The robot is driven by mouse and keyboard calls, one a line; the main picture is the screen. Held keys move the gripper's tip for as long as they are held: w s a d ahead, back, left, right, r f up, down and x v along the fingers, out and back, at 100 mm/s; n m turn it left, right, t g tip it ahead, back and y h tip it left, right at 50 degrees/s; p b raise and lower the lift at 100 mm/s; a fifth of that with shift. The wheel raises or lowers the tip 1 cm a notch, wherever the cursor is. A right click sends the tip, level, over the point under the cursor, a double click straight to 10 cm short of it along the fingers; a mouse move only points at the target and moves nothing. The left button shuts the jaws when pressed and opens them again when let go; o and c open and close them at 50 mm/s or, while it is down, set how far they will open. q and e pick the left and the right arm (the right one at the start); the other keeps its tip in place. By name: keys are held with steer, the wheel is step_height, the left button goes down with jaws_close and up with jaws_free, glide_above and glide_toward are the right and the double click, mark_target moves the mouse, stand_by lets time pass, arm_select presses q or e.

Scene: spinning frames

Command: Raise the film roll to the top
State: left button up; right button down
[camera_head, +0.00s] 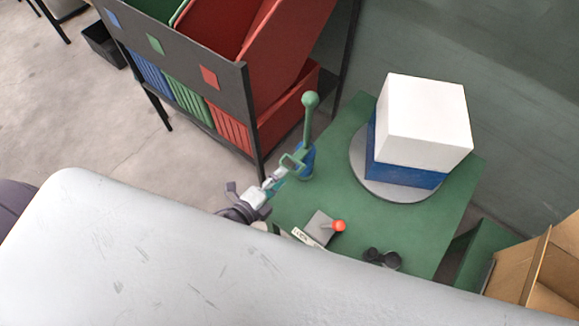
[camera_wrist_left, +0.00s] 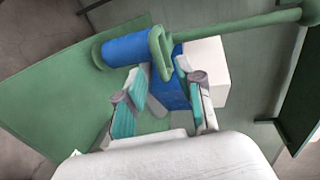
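The film roll is a blue cylinder (camera_head: 308,160) low on an upright green post (camera_head: 310,118) with a ball top, at the green table's left side. A green loop-shaped handle (camera_head: 293,161) juts from it. In the left wrist view, the roll (camera_wrist_left: 126,49) and handle (camera_wrist_left: 160,52) lie just beyond my fingers. My left gripper (camera_head: 279,176) is close to the handle. Its teal-padded fingers stand apart in the left wrist view (camera_wrist_left: 163,78), with nothing clearly held. I cannot tell whether they touch the handle. My right gripper is not in view.
A white box on a blue box (camera_head: 405,164) stands on a round grey turntable (camera_head: 362,178). A red-knobbed lever (camera_head: 338,226) and black knobs (camera_head: 382,259) are near the table's front. A dark rack with coloured bins (camera_head: 215,95) stands left of the post; cardboard (camera_head: 540,270) is at right.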

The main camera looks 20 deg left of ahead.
mark_target(289, 168)
arm_select(q)
steer(key=x, duration=0.5)
steer(key=shift+s, duration=0.1)
jaws_close()
